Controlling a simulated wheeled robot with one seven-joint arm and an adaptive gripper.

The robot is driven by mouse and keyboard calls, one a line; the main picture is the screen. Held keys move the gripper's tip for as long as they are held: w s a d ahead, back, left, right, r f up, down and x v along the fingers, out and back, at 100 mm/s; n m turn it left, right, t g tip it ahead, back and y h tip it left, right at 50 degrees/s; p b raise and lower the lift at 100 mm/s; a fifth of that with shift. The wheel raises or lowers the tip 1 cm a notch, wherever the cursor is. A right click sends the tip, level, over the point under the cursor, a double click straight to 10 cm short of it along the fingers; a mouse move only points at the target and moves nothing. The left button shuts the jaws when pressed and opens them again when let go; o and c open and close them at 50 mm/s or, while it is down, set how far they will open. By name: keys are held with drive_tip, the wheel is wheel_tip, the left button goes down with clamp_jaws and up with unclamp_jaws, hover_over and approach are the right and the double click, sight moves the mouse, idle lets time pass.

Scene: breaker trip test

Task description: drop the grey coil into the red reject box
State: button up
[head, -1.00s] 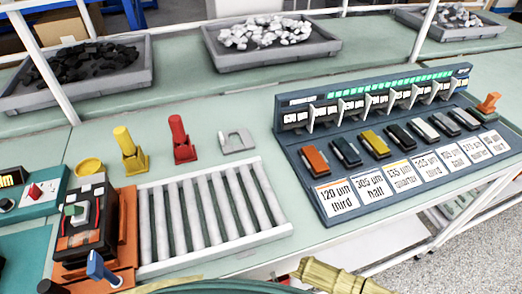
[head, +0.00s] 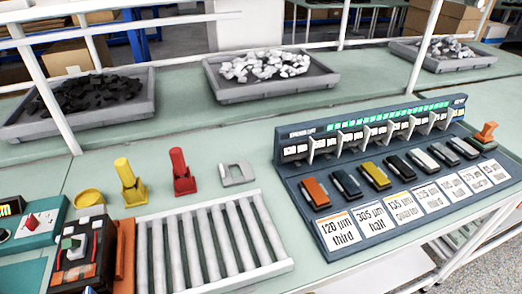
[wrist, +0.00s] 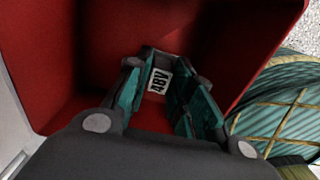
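In the wrist view, my gripper (wrist: 166,72) points down into a red box (wrist: 75,50), whose red walls surround the fingers. A dark grey piece with a white "48V" label (wrist: 159,81) fills the gap between the teal fingertips. It appears to be the grey coil, held between them, though the fingers hide most of it. The head view shows neither my gripper nor the red box.
A teal striped round thing (wrist: 285,110) stands right beside the red box. In the head view are a roller tray (head: 215,245), a blue breaker rack (head: 295,190), a red post (head: 182,170), a yellow post (head: 128,180) and a grey U-shaped piece (head: 237,174).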

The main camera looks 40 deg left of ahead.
drive_tip(key=shift+o, duration=1)
drive_tip(key=shift+r, duration=0.1)
drive_tip(key=shift+r, duration=4.25)
drive_tip(key=shift+d, duration=0.1)
drive_tip(key=shift+s+d+f+n, duration=0.1)
drive_tip(key=shift+s+d+n, duration=0.1)
drive_tip(key=shift+n, duration=0.2)
drive_tip(key=s+d+r+n+t+y+p, duration=0.1)
drive_tip(key=s+d+n+t+y+p, duration=0.15)
drive_tip(key=d+n, duration=1.95)
drive_tip(key=s+d+r+n+p, duration=0.1)
drive_tip(key=d+r+n, duration=0.4)
drive_tip(key=d, duration=0.5)
drive_tip(key=s+d+r+n+g+h+p, duration=0.1)
drive_tip(key=d+r+n, duration=0.4)
drive_tip(key=d, duration=0.5)
drive_tip(key=s+d+r+n+g+h+p, duration=0.1)
drive_tip(key=d+r+n, duration=0.4)
drive_tip(key=d+n, duration=0.3)
drive_tip(key=shift+d, duration=1.25)
